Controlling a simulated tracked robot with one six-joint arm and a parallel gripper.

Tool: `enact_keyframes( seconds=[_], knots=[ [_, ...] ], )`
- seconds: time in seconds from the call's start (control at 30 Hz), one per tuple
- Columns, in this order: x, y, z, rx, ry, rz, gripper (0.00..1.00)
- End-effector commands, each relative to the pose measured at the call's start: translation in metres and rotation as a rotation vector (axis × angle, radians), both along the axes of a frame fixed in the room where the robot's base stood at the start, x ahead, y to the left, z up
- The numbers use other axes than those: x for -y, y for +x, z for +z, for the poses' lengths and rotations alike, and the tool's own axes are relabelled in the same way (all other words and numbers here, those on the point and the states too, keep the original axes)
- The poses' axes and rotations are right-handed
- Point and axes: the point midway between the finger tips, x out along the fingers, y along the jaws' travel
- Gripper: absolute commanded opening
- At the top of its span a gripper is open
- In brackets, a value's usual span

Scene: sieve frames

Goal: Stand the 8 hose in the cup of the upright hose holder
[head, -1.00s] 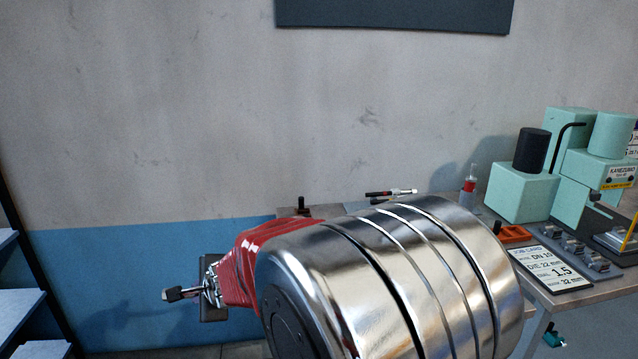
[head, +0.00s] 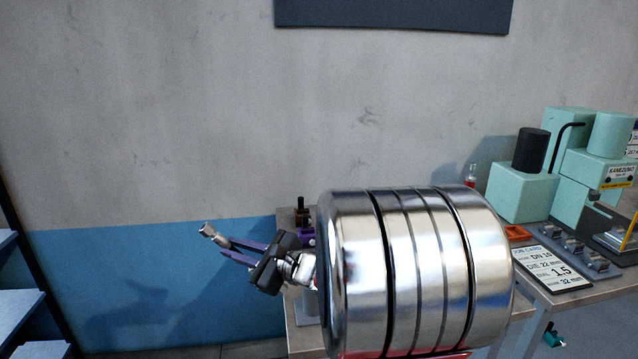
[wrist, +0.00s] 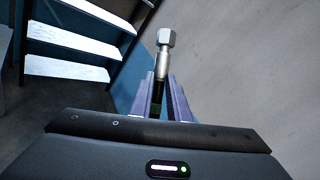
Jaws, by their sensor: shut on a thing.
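My gripper (head: 236,251) is shut on a short hose and holds it in the air, left of the bench and in front of the wall. A silver hex fitting of the hose (head: 208,232) sticks out beyond the purple fingers. In the wrist view the fitting (wrist: 165,42) rises past the fingertips (wrist: 163,92), with a dark stretch of hose between them. No size mark is readable on it. I cannot make out the upright hose holder or its cup; my arm covers much of the bench.
A bench (head: 583,290) runs to the right, with a green machine (head: 522,190), a job card (head: 552,270) and an orange tray (head: 516,233). A dark and purple fixture (head: 304,233) shows just left of my arm. Pale steps (head: 22,310) stand at the left.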

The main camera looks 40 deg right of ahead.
Motion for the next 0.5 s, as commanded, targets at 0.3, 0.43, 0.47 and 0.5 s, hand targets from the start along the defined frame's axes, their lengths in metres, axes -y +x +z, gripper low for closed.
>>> enact_keyframes(
  seconds=[0.3, 0.43, 0.47, 0.5],
  knots=[
    [0.071, -0.039, 0.076, 0.218, 0.322, 0.022, 0.0],
    [0.102, -0.067, 0.111, 0.294, 0.436, 0.02, 0.0],
    [0.108, -0.074, 0.119, 0.309, 0.457, 0.017, 0.0],
    [0.116, -0.083, 0.128, 0.326, 0.483, 0.014, 0.0]
  ],
)
